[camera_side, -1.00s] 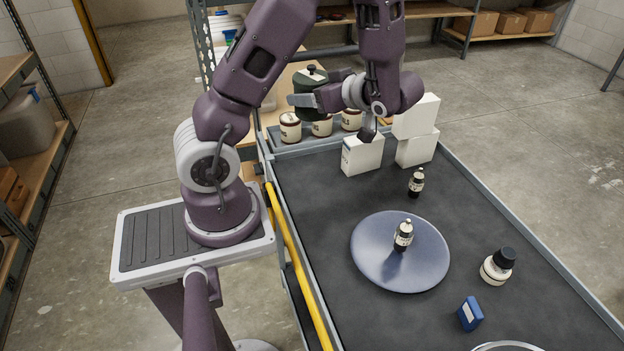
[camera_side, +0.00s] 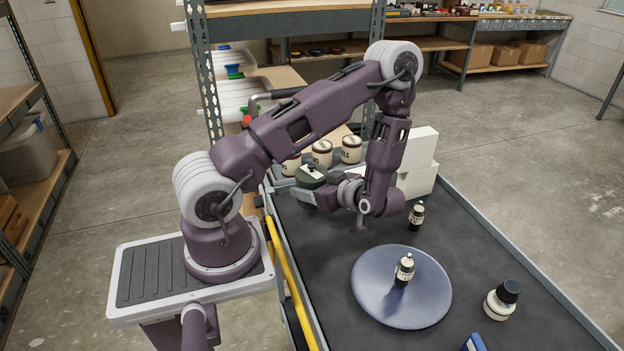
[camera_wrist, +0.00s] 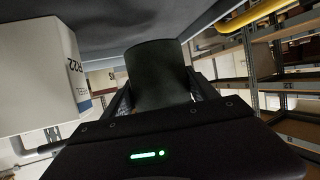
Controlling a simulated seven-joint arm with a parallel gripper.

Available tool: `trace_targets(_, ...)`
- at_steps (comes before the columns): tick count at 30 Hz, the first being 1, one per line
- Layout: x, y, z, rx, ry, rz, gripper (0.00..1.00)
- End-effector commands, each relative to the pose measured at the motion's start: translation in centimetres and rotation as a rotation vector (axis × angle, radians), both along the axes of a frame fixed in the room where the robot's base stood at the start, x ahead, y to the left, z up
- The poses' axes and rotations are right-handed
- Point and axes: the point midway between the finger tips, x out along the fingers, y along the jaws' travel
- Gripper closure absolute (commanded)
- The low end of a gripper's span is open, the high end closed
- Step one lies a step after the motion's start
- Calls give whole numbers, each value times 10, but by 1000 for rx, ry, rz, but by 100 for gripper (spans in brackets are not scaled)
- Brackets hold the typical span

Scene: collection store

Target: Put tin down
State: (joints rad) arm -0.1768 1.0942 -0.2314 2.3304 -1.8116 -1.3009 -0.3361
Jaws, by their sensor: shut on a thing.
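The tin is dark green with a lid, a black knob and a pale label. In the side view the tin (camera_side: 312,181) is upright at the far left end of the dark cart top (camera_side: 322,254). In the wrist view the tin (camera_wrist: 158,76) sits between my fingers (camera_wrist: 160,98). The tin's base looks at or close to the cart surface; I cannot tell whether it touches.
White boxes (camera_side: 418,162) stand right of my arm. Several cream jars (camera_side: 322,153) line the tray behind. A small dark bottle (camera_side: 416,216) stands near my wrist. A blue round plate (camera_side: 372,300) bears another bottle (camera_side: 404,270).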

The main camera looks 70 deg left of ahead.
Motion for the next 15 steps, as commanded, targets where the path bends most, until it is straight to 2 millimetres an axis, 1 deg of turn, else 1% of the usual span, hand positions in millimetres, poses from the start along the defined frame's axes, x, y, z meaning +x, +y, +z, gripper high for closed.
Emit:
trace_targets(1,-1,0,-9,0,4,1,100)
trace_targets(3,-1,0,-22,0,4,2,100)
trace_targets(6,-1,1,-33,2,3,1,100)
trace_targets(15,0,0,-35,3,1,0,100)
